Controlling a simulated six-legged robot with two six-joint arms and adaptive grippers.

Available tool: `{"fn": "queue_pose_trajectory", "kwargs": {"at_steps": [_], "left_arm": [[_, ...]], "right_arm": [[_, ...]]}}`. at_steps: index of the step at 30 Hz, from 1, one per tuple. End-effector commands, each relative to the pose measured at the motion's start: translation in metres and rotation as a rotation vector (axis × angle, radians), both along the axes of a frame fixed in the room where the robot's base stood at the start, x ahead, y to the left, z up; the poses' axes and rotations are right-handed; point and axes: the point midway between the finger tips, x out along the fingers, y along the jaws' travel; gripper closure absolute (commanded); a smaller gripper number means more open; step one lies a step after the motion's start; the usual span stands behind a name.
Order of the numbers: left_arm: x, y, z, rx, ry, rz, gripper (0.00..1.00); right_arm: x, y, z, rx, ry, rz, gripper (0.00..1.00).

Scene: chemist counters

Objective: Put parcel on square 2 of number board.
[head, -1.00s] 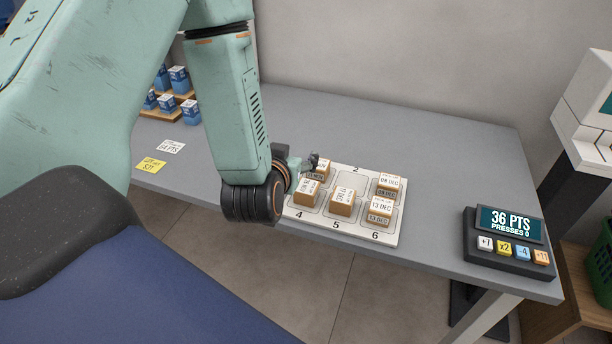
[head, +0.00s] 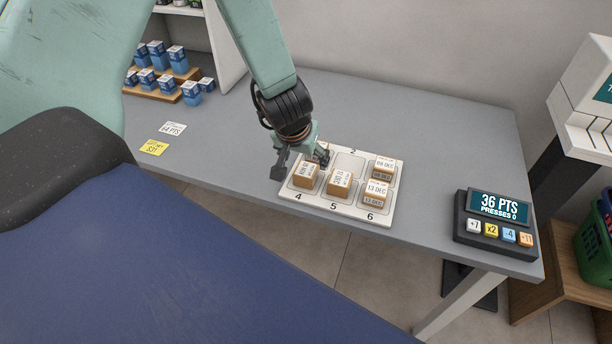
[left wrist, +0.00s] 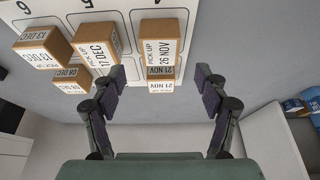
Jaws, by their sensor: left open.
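The white number board (head: 335,210) lies on the grey counter. Its square 2 (head: 350,164) is bare. Parcels with dated labels stand on square 3 (head: 384,167), square 4 (head: 306,176), square 5 (head: 339,183) and square 6 (head: 377,191). Another parcel, at square 1, is mostly hidden by my gripper in the head view. In the left wrist view this 21 NOV parcel (left wrist: 160,79) shows behind the 26 NOV parcel (left wrist: 160,48). My left gripper (head: 303,164) is open and empty at the board's left side. In the wrist view the 21 NOV parcel lies beyond the gap between its fingers (left wrist: 161,88). My right gripper is not in view.
A points device (head: 496,218) with buttons stands at the counter's right end. Blue boxes on wooden steps (head: 160,93) stand at the back left. A white card (head: 173,128) and a yellow card (head: 154,148) lie on the left. The counter behind the board is clear.

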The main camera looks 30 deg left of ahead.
Motion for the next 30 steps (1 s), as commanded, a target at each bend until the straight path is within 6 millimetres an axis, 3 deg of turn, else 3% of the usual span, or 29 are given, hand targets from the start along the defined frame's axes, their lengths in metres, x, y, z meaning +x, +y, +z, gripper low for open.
{"fn": "queue_pose_trajectory", "kwargs": {"at_steps": [18, 25, 30], "left_arm": [[0.014, 0.003, -0.060, 0.002, 0.001, 0.000, 0.26], [0.015, 0.003, -0.059, 0.001, -0.001, 0.000, 0.26], [0.015, 0.004, -0.059, 0.001, -0.001, 0.000, 0.40]], "right_arm": [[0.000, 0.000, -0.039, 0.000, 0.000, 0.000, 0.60], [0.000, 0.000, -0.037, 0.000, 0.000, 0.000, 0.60], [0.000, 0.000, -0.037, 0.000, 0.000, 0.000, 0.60]]}}
